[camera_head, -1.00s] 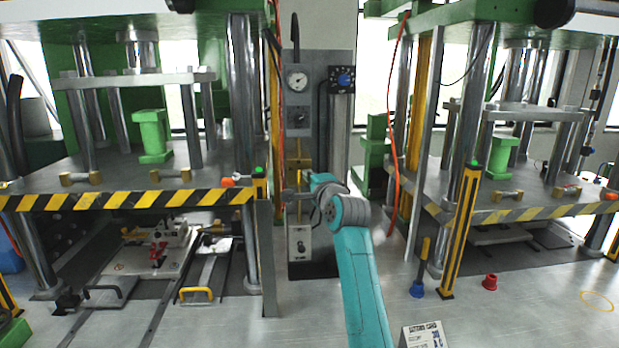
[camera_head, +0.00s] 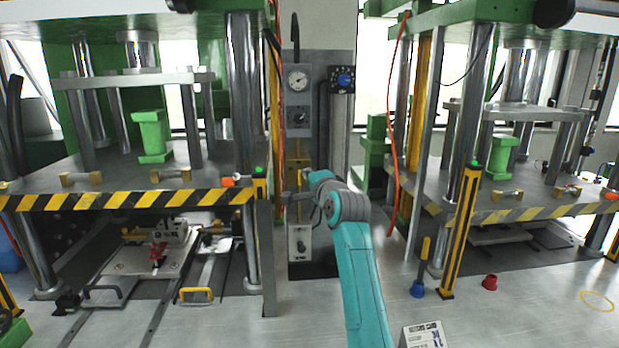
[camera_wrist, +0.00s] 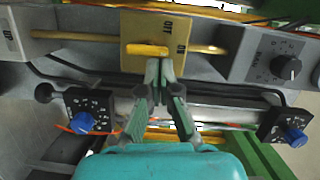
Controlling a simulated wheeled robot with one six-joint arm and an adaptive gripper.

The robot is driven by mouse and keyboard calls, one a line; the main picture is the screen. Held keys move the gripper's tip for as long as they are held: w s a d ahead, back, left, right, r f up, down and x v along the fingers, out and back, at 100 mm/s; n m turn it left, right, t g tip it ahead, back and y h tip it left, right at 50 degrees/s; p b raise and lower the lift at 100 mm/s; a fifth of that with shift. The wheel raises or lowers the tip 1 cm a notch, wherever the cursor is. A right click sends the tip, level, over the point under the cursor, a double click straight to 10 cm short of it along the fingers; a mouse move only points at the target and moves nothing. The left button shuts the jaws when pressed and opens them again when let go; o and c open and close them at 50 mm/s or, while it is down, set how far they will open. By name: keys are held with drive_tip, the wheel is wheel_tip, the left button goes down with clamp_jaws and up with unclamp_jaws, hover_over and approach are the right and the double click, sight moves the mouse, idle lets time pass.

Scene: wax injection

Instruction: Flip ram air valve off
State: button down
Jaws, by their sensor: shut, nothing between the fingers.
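The ram air valve is a yellow plate (camera_wrist: 195,35) marked OFF and ON, with a yellow lever (camera_wrist: 147,50), in the wrist view. The lever lies lengthwise across the picture, pointing left from the plate's middle. My gripper (camera_wrist: 160,66) is shut and empty. Its fingertips are right by the lever, near its right part; I cannot tell whether they touch it. In the head view the yellow valve plate (camera_head: 299,163) sits on the tall grey panel between the presses. My gripper (camera_head: 290,197) is in front of that panel, small and partly unclear.
Blue knobs on black dials (camera_wrist: 82,122) (camera_wrist: 293,136) flank my gripper. In the head view a gauge (camera_head: 297,79) is above the valve, and a red hose (camera_head: 392,150) hangs right of my arm.

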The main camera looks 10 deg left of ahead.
drive_tip(key=shift+a+r+n, duration=0.1)
drive_tip(key=shift+n, duration=0.2)
drive_tip(key=n, duration=0.3)
drive_tip(key=shift+s+a+r+g+h, duration=0.15)
drive_tip(key=shift+a+r+g+h, duration=0.15)
drive_tip(key=n, duration=0.1)
drive_tip(key=n+h, duration=0.1)
drive_tip(key=n, duration=0.1)
drive_tip(key=shift+s+a+r, duration=0.1)
drive_tip(key=shift+a+r, duration=0.05)
drive_tip(key=shift+a, duration=0.25)
drive_tip(key=shift+a+n+h, duration=0.3)
drive_tip(key=shift+n+h, duration=0.3)
drive_tip(key=shift+n, duration=0.6)
drive_tip(key=n, duration=0.1)
drive_tip(key=a+n+h, duration=0.1)
drive_tip(key=n, duration=0.1)
drive_tip(key=shift+s, duration=0.2)
drive_tip(key=shift+d, duration=0.15)
drive_tip(key=s+d+r, duration=0.4)
drive_tip(key=s+r, duration=0.2)
drive_tip(key=s, duration=0.2)
drive_tip(key=shift+s, duration=0.4)
